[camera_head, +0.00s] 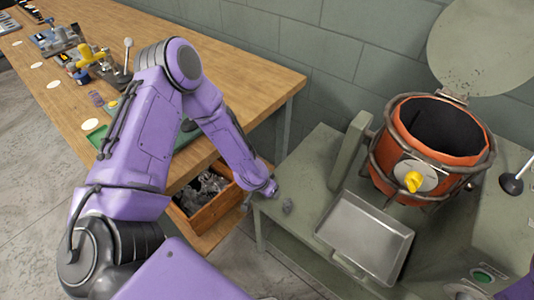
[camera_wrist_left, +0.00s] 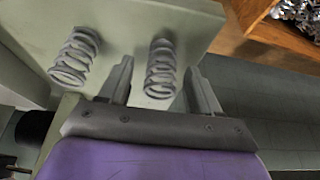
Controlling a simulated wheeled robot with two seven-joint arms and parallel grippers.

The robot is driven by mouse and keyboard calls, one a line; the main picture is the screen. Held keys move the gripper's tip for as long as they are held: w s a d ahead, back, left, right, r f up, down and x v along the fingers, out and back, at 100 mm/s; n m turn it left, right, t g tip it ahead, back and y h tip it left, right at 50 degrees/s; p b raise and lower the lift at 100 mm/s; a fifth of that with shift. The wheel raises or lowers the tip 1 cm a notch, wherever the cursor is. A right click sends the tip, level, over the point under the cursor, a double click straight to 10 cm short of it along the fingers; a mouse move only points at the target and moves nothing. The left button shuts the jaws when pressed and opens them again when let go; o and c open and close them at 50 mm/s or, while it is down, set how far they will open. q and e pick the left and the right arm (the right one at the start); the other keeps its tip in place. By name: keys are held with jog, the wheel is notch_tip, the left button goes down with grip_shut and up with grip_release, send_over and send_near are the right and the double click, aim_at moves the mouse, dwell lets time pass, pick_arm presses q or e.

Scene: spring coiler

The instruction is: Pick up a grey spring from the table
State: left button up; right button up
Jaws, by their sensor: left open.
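Two grey coil springs are on the green table (camera_head: 310,170). In the left wrist view one spring (camera_wrist_left: 160,68) shows between my left gripper's fingers, and the other spring (camera_wrist_left: 75,57) is to the left, outside the left finger. My left gripper (camera_wrist_left: 159,70) is open and holds nothing. I cannot tell how far the nearer spring lies beyond the fingertips. In the head view one small grey spring (camera_head: 287,206) shows near the green table's front edge, just beyond the end of my left arm. The fingers are hard to make out there. My right gripper is out of view.
A wooden drawer (camera_head: 210,212) with grey metal pieces is below the wooden bench (camera_head: 230,70), left of the green table. A metal tray (camera_head: 365,236) and an orange drum (camera_head: 432,150) with its lid open are to the right. The grey wall is behind.

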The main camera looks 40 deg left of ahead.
pick_arm(q)
jog(key=shift+w+f, duration=0.3)
jog(key=shift+f, duration=0.25)
jog(key=shift+s+r, duration=0.1)
jog(key=shift+c, duration=1.2)
jog(key=c, duration=0.8)
